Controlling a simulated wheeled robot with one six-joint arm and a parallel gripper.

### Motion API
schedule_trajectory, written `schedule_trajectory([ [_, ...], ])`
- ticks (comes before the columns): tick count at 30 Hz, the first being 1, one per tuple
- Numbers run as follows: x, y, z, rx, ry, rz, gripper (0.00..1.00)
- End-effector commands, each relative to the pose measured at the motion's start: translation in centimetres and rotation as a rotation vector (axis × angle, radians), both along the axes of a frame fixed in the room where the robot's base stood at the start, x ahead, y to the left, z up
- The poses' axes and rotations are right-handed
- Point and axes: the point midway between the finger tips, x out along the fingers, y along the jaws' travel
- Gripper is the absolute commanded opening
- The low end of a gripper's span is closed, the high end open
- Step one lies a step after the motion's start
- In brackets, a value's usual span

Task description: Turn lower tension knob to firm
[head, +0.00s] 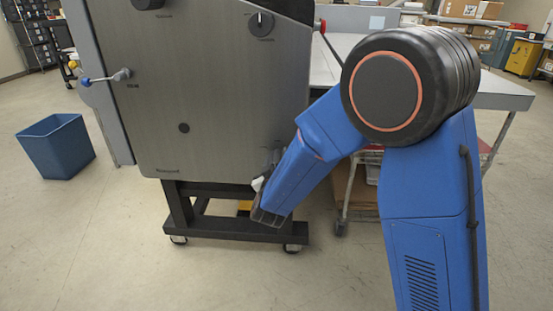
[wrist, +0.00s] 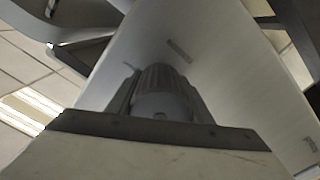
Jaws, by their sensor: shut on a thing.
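In the wrist view a grey ribbed knob (wrist: 163,80) stands out from the pale machine panel (wrist: 225,40). My gripper (wrist: 161,90) is shut on it, with one dark finger on each side of the ribs. I take it to be the lower tension knob; its pointer and scale cannot be read here. In the head view my blue arm reaches to the lower right of the grey machine's side panel (head: 215,115). The arm hides the knob and most of the gripper there.
Higher on the panel is a black dial (head: 261,23) with a white mark. A blue-ended lever (head: 105,77) sticks out at the left. A blue bin (head: 57,146) stands on the floor at left. A pale table (head: 505,92) is behind my arm. The front floor is clear.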

Motion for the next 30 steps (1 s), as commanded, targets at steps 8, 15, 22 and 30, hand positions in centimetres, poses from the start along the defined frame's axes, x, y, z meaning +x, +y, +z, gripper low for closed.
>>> schedule_trajectory([
  [8, -0.1, 0.0, -0.1, -0.005, 0.002, 0.000, 0.24],
  [15, 0.0, 0.0, -0.1, -0.004, 0.002, 0.000, 0.65],
  [22, 0.0, 0.0, 0.0, -0.004, 0.002, 0.000, 0.65],
  [30, -2.3, 0.2, 0.0, -0.004, 0.001, 0.002, 0.65],
])
